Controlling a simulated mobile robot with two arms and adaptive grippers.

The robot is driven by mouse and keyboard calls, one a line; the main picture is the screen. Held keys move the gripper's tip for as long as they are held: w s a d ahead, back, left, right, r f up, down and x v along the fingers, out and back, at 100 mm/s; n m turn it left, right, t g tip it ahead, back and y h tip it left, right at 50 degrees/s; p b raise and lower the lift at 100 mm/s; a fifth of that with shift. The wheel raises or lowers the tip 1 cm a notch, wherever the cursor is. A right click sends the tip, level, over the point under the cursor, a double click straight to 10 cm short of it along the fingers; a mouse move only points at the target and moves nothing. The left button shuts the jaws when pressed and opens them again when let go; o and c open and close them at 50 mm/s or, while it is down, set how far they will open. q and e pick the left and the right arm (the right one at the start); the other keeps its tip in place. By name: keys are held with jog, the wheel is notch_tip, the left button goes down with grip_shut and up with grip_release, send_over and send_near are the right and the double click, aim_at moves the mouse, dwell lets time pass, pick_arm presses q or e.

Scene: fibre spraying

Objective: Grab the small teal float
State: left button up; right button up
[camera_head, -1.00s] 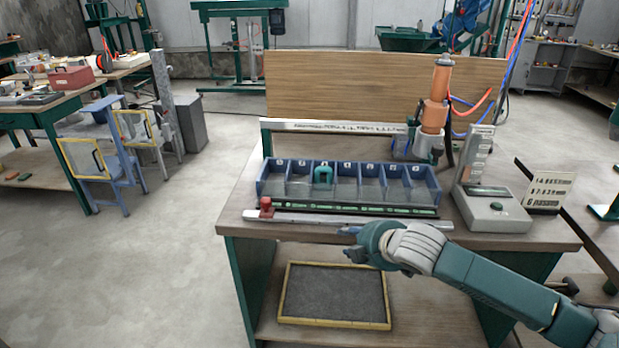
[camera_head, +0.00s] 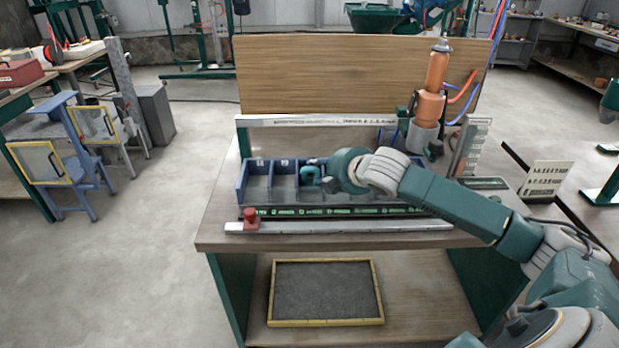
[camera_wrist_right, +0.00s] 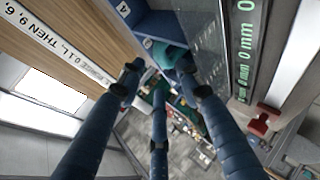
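The small teal float (camera_head: 311,172) sits in a compartment of the blue divided bin (camera_head: 257,186) on the workbench. My right gripper (camera_head: 322,185) is just to its right in the head view, partly hidden by its own wrist. In the right wrist view the right gripper (camera_wrist_right: 160,70) has its dark blue fingers spread apart, with nothing held between them. The teal float (camera_wrist_right: 168,54) shows just beyond the fingertips there, partly hidden by a finger. I cannot tell whether a finger touches it. My left gripper is not in view.
A green-marked scale with a red slider (camera_head: 250,219) runs along the bench front. An orange cylinder tool (camera_head: 433,88) stands behind the bin at right. A wooden board (camera_head: 340,90) stands behind. A framed grey tray (camera_head: 325,292) lies on the lower shelf.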

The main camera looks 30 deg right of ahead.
aim_at(313, 168)
jog(key=shift+x, duration=0.8)
jog(key=x, duration=0.1)
jog(key=p+x, duration=0.1)
jog(key=x, duration=0.2)
jog(key=shift+w+d, duration=0.15)
jog(key=shift+d, duration=0.15)
jog(key=shift+w+f, duration=0.15)
jog(key=shift+w, duration=0.1)
jog(key=shift+c, duration=0.5)
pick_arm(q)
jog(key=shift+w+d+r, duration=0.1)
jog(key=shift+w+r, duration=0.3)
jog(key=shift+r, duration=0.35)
pick_arm(e)
grip_shut()
